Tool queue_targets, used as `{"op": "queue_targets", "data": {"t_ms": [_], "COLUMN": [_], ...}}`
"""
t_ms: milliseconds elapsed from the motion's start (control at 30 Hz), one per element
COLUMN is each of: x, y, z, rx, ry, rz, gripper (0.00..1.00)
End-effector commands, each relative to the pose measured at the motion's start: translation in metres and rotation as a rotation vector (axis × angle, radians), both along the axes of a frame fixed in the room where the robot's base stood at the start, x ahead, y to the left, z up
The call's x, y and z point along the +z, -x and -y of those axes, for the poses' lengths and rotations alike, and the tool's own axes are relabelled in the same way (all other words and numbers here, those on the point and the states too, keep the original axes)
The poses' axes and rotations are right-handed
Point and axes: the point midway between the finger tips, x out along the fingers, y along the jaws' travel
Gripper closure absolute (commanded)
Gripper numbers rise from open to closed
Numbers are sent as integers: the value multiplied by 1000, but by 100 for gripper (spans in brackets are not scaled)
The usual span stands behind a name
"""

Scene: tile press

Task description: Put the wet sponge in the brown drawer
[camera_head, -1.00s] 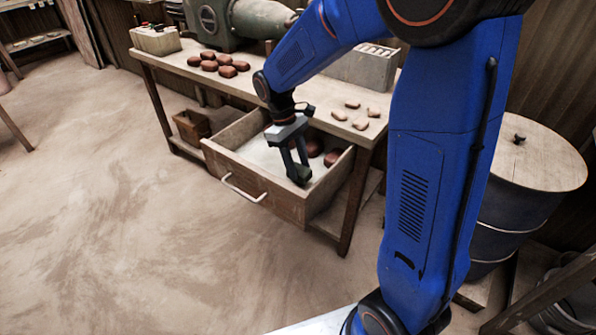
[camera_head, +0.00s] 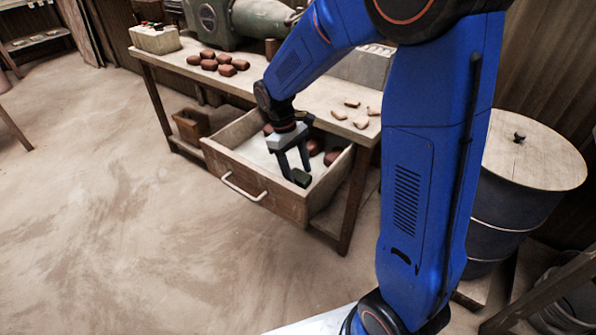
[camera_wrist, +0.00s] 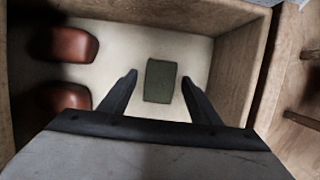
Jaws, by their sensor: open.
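The brown drawer (camera_head: 262,192) is pulled out from the wooden table, with a pale floor inside and a light handle on its front. The sponge, a dark green block (camera_wrist: 160,80), is inside the drawer near its front; it also shows in the head view (camera_head: 300,178). My gripper (camera_head: 296,178) reaches down into the drawer from above. In the wrist view its fingers (camera_wrist: 159,80) are open, one on each side of the sponge, with a gap on both sides. I cannot tell whether the sponge is wet.
Red-brown lumps (camera_wrist: 72,45) lie in the drawer beside the sponge. More lumps (camera_head: 218,62) and small pale-red pieces (camera_head: 352,112) lie on the tabletop (camera_head: 290,92). A grey block (camera_head: 362,66) stands at its back. A lidded barrel (camera_head: 528,190) stands at right. Floor at left is clear.

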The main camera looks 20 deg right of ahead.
Motion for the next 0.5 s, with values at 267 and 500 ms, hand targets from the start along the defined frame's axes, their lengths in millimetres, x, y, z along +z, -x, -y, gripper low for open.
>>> {"op": "queue_targets", "data": {"t_ms": [267,500], "x": [32,77], "y": [-9,-20], "z": [-6,-14], "rx": [1,-1], "ry": [-1,-1], "rz": [4,3], "gripper": [43,43]}}
